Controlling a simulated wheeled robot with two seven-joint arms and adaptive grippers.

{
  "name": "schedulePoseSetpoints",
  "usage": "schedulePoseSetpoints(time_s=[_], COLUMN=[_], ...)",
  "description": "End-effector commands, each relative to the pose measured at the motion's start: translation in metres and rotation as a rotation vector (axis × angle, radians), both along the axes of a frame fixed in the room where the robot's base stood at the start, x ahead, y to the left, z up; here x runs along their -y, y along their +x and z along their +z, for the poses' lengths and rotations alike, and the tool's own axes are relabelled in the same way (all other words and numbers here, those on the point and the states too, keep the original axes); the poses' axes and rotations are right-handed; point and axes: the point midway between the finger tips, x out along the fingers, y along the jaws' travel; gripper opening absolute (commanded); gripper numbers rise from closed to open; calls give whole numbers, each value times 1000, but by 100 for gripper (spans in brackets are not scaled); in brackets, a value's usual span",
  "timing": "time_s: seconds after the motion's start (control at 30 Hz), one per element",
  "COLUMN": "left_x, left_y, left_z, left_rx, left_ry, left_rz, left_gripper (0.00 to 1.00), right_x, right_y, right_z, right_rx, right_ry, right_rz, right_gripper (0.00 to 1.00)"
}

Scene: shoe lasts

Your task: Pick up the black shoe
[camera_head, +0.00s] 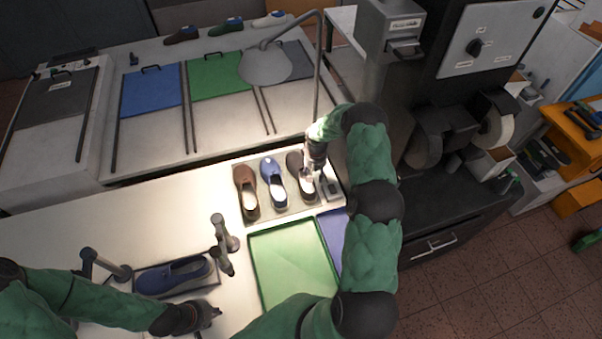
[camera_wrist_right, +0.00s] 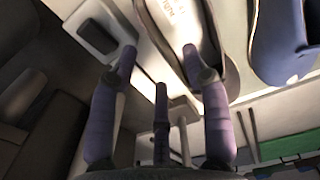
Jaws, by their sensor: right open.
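In the right wrist view, the fingers of my right gripper (camera_wrist_right: 160,58) are spread and empty, with the shoe's pale insole (camera_wrist_right: 180,22) just beyond the right finger. I cannot tell whether that finger touches the shoe. My left gripper (camera_head: 205,314) is low at the left, in front of a navy shoe; its fingers are too small to read.
A blue shoe (camera_head: 274,183) stands close left of the black one, then a brown shoe (camera_head: 246,191). A green tray (camera_head: 255,262) and a purple tray (camera_head: 332,240) lie nearer me. A lamp (camera_head: 265,66) stands behind. A navy shoe (camera_head: 172,276) lies at left.

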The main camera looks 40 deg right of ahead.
Motion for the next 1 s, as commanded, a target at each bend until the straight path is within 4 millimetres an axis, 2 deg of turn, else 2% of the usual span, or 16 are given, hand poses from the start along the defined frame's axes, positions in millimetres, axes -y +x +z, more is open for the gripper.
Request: schedulePoseSetpoints(time_s=[0.43,0.77,0.93,1.0], left_x=[0,0,0,0], left_y=[0,0,0,0], left_z=[16,16,16,16], left_rx=[0,0,0,0], left_ry=[0,0,0,0], left_rz=[0,0,0,0], left_gripper=[0,0,0,0], right_x=[-5,-5,-5,-5], right_y=[3,3,3,3], right_z=[-45,-49,-49,-49], right_rx=[-1,0,-1,-1], right_ry=[1,0,1,1], right_rz=[1,1,1,1], right_gripper=[48,48,2,0])
